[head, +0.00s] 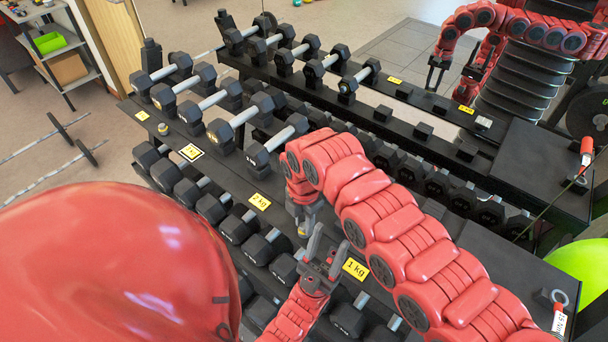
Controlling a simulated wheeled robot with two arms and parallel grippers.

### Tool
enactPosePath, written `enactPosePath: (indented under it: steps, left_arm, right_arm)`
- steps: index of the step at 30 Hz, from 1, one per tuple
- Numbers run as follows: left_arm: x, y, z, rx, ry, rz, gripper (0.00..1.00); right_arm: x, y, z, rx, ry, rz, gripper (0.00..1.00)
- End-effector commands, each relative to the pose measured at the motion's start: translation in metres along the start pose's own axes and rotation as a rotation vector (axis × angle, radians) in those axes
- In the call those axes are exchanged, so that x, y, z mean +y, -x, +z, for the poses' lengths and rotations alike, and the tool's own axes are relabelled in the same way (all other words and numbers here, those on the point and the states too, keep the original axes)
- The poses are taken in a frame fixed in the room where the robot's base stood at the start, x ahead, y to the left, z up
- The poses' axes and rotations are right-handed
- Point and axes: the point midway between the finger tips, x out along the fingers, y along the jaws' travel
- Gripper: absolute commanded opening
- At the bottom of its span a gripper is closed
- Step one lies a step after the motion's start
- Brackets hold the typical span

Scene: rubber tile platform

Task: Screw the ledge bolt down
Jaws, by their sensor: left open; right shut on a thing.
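My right arm comes in from the right and bends down over the front ledge (225,165) of the dumbbell rack. My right gripper (303,222) points down there, shut on a small bolt with a yellowish part (302,232) low between its fingers. The fingers hide most of this bolt, and I cannot tell how far it sits in the ledge. My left gripper (325,256) is open and empty, close beside the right gripper, near the 1 kg label (355,268). A similar small yellow-and-grey bolt (162,129) stands on the ledge farther left, near a square marker (191,152).
Several dumbbells (237,121) lie on the upper tier, with more on the tier below the ledge. A 2 kg label (259,201) is on the ledge. A mirror behind reflects the rack and me.

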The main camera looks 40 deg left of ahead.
Motion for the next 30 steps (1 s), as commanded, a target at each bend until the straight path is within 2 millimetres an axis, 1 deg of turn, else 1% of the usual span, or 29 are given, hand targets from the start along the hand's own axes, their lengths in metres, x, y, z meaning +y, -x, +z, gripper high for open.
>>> enactPosePath:
  steps: [1, 4, 14, 24, 26, 30]
  left_arm:
    - [0.0000, 0.0011, 0.0002, 0.000, 0.000, 0.000, 0.50]
    - [0.0000, 0.0012, 0.0002, 0.000, 0.000, 0.000, 0.50]
    - [0.0002, 0.0028, 0.0005, 0.000, 0.000, 0.000, 0.50]
    - [0.0003, 0.0050, 0.0009, 0.000, 0.000, 0.000, 0.50]
    - [0.0002, 0.0049, 0.0008, 0.000, 0.000, 0.000, 0.50]
    - [0.0002, 0.0046, 0.0008, 0.000, 0.000, 0.000, 0.50]
  right_arm:
    - [-0.0024, -0.0042, -0.0018, 0.006, -0.039, -0.009, 0.00]
    - [-0.0028, -0.0047, -0.0022, 0.007, -0.069, -0.010, 0.00]
    - [-0.0033, -0.0052, -0.0031, 0.009, -0.064, -0.013, 0.00]
    - [-0.0035, -0.0009, -0.0035, 0.009, -0.067, -0.014, 0.00]
    - [-0.0034, -0.0008, -0.0034, 0.009, -0.109, -0.014, 0.00]
    - [-0.0035, -0.0011, -0.0039, 0.009, -0.359, -0.015, 0.00]
